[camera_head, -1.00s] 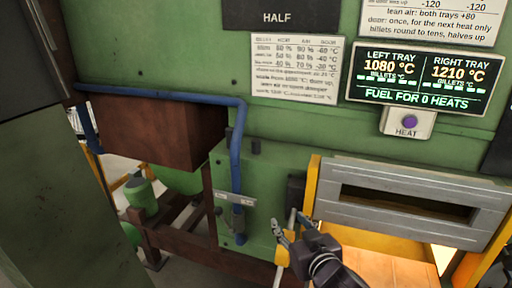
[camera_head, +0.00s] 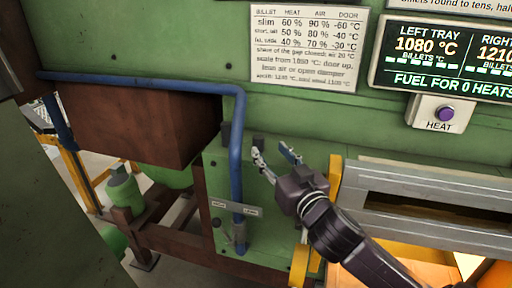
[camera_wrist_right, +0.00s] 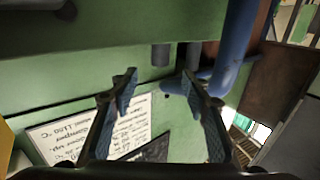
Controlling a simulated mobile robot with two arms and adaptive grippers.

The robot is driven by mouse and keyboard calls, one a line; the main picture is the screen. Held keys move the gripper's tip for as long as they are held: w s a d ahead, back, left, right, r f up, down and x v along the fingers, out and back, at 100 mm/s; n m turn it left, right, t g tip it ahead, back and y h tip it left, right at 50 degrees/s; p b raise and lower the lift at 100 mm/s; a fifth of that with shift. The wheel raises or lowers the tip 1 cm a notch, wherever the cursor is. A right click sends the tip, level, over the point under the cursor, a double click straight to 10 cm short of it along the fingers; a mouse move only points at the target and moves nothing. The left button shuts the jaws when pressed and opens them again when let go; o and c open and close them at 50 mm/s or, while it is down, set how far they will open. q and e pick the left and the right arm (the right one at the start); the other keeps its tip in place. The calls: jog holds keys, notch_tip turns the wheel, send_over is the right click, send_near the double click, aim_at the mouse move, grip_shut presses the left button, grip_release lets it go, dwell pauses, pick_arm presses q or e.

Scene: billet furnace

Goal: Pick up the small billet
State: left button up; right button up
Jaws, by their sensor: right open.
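I cannot see a small billet in either view. My right gripper (camera_head: 275,156) is open and empty in front of the green furnace wall, just right of the blue pipe (camera_head: 237,160). In the right wrist view its two fingers (camera_wrist_right: 158,88) are spread apart with nothing between them. Beyond them are the green panel and a short grey peg (camera_wrist_right: 160,54). My left gripper is not in view.
Right of my arm is a grey slotted furnace door (camera_head: 430,192), with an orange glow below. The display (camera_head: 445,60) and purple HEAT button (camera_head: 446,112) are above it. A rusty brown box (camera_head: 140,125) juts out at left.

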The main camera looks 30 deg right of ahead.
aim_at(261, 141)
jog(key=w+b, duration=0.1)
jog(key=b, duration=0.3)
jog(key=shift+w+d+f+b, duration=0.1)
jog(key=shift+d+f+b, duration=0.1)
jog(key=shift+b, duration=0.15)
jog(key=shift+r, duration=0.15)
jog(key=p+x, duration=0.2)
jog(key=x, duration=0.2)
jog(key=shift+w, duration=0.3)
jog(key=shift+w+d, duration=0.1)
jog(key=shift+w, duration=0.25)
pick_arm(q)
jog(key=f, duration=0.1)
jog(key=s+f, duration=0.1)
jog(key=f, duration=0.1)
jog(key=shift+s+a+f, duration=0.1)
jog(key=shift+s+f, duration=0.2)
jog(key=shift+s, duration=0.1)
pick_arm(e)
jog(key=shift+s, duration=0.1)
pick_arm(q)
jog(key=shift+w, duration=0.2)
pick_arm(e)
grip_shut()
